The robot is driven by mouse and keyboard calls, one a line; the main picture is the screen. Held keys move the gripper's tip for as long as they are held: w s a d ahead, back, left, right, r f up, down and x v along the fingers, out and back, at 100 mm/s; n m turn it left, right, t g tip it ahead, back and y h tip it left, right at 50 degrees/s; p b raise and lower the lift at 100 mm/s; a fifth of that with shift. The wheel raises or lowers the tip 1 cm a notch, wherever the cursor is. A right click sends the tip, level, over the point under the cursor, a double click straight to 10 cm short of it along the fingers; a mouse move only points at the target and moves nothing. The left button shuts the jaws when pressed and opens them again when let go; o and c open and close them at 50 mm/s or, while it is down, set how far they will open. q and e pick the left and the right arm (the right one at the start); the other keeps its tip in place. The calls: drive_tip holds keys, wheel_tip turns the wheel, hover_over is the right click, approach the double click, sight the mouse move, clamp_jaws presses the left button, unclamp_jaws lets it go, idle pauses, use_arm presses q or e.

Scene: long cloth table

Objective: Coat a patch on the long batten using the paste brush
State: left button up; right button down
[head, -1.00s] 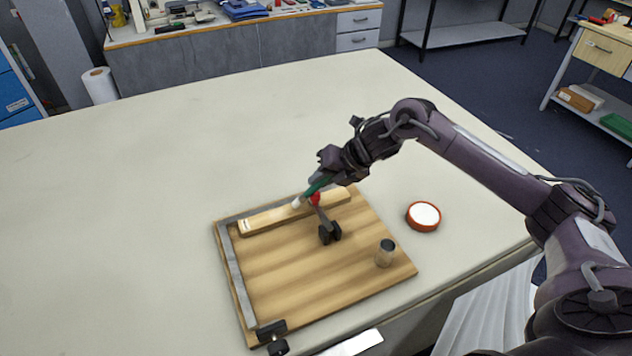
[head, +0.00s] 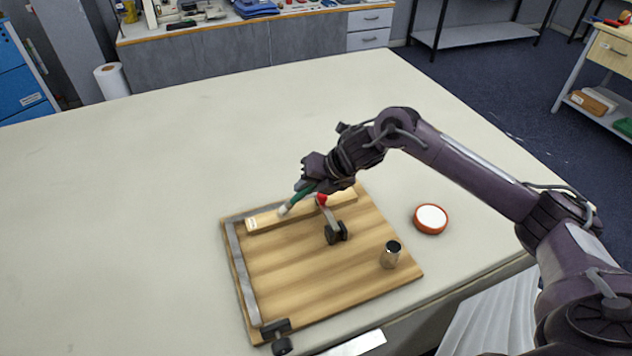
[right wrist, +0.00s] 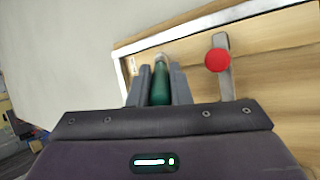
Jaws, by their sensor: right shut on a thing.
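The long batten (head: 262,221) lies along the far edge of a wooden board, against a metal strip. A red-tipped toggle clamp (head: 335,226) reaches over it toward its right part; its red pad also shows in the right wrist view (right wrist: 217,60). My right gripper (head: 309,187) is shut on the green handle of the paste brush (head: 295,201). The brush is tilted down to the left, its pale tip at the batten's upper face; I cannot tell if it touches. The handle (right wrist: 160,88) sits between the fingers in the right wrist view. My left gripper is not in view.
The wooden board (head: 310,275) has a metal strip on its left edge and a black clamp (head: 277,332) at its near left corner. A small metal cup (head: 390,254) stands at its right. A red-rimmed round tub (head: 431,218) with a white top sits beyond. The table's left is clear.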

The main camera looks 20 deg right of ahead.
drive_tip(key=shift+a, duration=1)
drive_tip(key=shift+r+p, duration=2.1)
drive_tip(key=shift+r, duration=0.9)
drive_tip(key=shift+r, duration=0.1)
wheel_tip(320, 180, up, 3)
drive_tip(key=shift+f+p, duration=0.1)
drive_tip(key=shift+p, duration=0.95)
drive_tip(key=shift+f, duration=0.15)
